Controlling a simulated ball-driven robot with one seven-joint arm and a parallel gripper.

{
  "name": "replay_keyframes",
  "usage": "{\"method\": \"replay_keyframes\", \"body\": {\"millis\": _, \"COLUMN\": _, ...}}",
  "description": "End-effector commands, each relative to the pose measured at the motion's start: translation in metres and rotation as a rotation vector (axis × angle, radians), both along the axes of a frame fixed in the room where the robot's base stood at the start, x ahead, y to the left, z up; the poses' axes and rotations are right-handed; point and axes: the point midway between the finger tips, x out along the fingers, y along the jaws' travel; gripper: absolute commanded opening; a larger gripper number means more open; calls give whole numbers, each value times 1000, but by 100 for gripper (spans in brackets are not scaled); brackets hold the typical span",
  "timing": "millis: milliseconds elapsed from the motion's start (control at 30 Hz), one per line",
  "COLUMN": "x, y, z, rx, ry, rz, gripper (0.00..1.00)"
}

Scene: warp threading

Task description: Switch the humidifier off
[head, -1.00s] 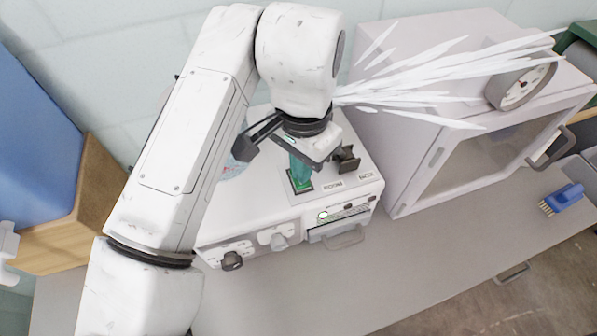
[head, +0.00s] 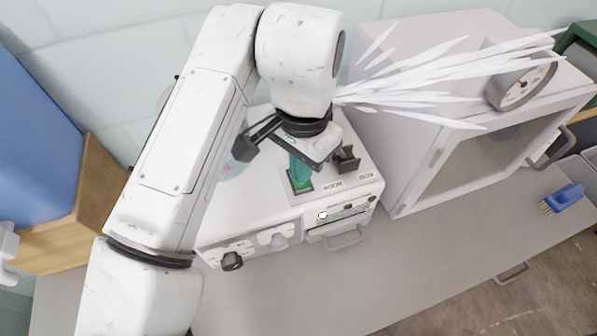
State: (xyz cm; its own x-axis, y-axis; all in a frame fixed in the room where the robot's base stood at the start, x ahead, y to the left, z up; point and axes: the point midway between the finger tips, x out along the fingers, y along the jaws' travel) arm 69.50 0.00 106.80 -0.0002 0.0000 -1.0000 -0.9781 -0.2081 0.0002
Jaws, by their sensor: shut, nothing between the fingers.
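The humidifier appears to be the white box-shaped machine (head: 265,205) on the grey counter. A green switch or lever (head: 300,180) stands on a plate on its top, partly hidden by my gripper. Two small printed labels lie right of it, too small to read. My gripper (head: 312,150) is shut and empty, pointing down right over the green part. Whether it touches the part cannot be told. A white mist-like plume (head: 430,80) fans out to the right from behind my wrist.
A white cabinet (head: 400,150) with a glass door and a round dial (head: 522,86) on top stands close on the right. A blue brush (head: 563,198) lies on the counter at right. A wooden box (head: 85,205) is at left. The front counter is clear.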

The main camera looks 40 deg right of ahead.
Motion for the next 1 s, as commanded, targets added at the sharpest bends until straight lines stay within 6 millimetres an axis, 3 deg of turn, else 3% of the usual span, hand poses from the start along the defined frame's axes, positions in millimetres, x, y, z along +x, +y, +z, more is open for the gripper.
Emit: {"method": "replay_keyframes", "body": {"millis": 1000, "x": 0, "y": 0, "z": -9, "rx": 0, "ry": 0, "rz": 0, "gripper": 0}}
